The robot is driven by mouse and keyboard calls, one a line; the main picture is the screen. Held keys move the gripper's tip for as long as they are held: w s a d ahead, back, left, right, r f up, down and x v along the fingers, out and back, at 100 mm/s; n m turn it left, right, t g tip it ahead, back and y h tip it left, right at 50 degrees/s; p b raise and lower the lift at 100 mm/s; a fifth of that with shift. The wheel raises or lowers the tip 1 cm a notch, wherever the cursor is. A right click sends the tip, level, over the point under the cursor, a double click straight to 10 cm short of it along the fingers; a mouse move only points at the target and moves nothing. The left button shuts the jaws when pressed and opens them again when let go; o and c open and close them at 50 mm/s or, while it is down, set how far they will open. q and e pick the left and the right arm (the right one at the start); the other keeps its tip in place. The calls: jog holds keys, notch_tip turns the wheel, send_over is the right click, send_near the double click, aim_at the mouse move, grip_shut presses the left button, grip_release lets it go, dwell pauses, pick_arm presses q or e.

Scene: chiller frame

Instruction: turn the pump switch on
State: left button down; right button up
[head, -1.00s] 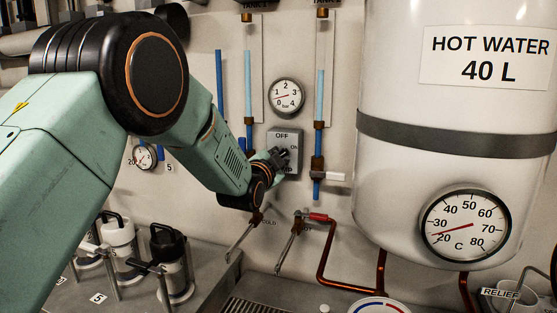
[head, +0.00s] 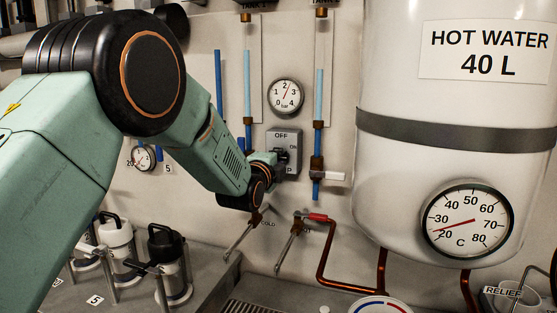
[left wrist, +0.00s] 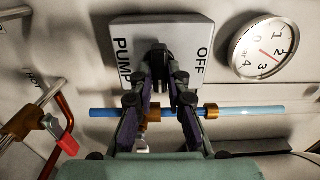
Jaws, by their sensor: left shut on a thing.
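The pump switch is a grey box (head: 285,138) on the wall, marked OFF at its top and ON at its right. It also shows in the left wrist view (left wrist: 190,32), with PUMP and OFF on its face. Its dark knob (left wrist: 159,58) is between the fingers. My left gripper (head: 279,158) is shut on this knob, its fingers also showing in the left wrist view (left wrist: 160,75). The gripper hides much of the knob, so its exact angle is hard to read. My right gripper is not in view.
A round bar gauge (head: 286,96) above the switch has its needle between 2 and 3. Blue pipes (head: 319,95) with a white-handled valve run beside the switch. A hot water tank (head: 460,115) stands at the right. Taps (head: 291,238) stick out below.

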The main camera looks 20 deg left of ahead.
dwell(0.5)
pick_arm(q)
jog(key=c, duration=1.3)
grip_release()
jog(key=shift+s, duration=0.15)
jog(key=s, duration=1.1)
jog(key=shift+s+a, duration=0.2)
jog(key=shift+s, duration=0.15)
